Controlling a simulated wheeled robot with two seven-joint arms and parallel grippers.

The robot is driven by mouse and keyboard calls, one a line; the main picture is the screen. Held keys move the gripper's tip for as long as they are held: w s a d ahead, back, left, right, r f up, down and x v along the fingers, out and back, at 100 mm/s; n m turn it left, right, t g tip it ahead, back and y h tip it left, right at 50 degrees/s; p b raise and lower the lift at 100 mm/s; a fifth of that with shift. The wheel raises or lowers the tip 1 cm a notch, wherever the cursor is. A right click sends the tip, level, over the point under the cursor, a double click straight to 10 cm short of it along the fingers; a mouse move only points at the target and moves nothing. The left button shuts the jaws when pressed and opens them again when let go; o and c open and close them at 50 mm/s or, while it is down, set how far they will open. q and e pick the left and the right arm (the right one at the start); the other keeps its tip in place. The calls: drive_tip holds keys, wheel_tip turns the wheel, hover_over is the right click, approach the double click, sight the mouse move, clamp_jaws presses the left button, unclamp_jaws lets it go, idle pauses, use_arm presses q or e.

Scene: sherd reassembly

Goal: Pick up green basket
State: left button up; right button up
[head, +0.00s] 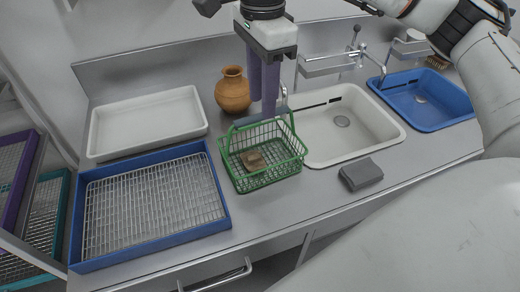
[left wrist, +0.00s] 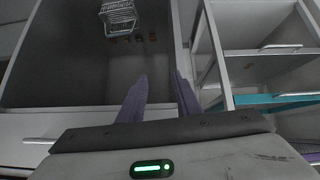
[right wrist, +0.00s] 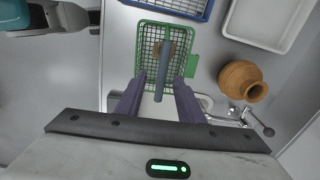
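The green basket (head: 264,171) stands on the counter with a brown sherd (head: 252,160) inside; it also shows in the right wrist view (right wrist: 143,50). Its grey-blue handle grip (right wrist: 165,78) is raised above it. My right gripper (head: 264,108) points down over the basket. In the right wrist view its purple fingers (right wrist: 160,82) are apart, one on each side of the grip, with gaps visible. My left gripper (left wrist: 162,78) is open and empty, outside the head view.
A blue wire-bottomed tray (head: 223,205) lies left of the basket and a white tray (head: 97,135) behind that. A brown jar (head: 232,92) stands behind the basket. A white sink (head: 365,125), a grey block (head: 361,174) and a blue basin (head: 430,95) are right.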

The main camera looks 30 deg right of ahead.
sight(262, 120)
wheel_tip(262, 120, down, 5)
drive_tip(key=shift+w+d+r+p, duration=0.1)
drive_tip(key=shift+w+d+p, duration=0.05)
drive_tip(key=shift+p, duration=0.35)
drive_tip(key=shift+f, duration=0.6)
drive_tip(key=shift+f+b, duration=0.2)
drive_tip(key=shift+b, duration=0.15)
drive_tip(key=shift+c, duration=0.2)
clamp_jaws()
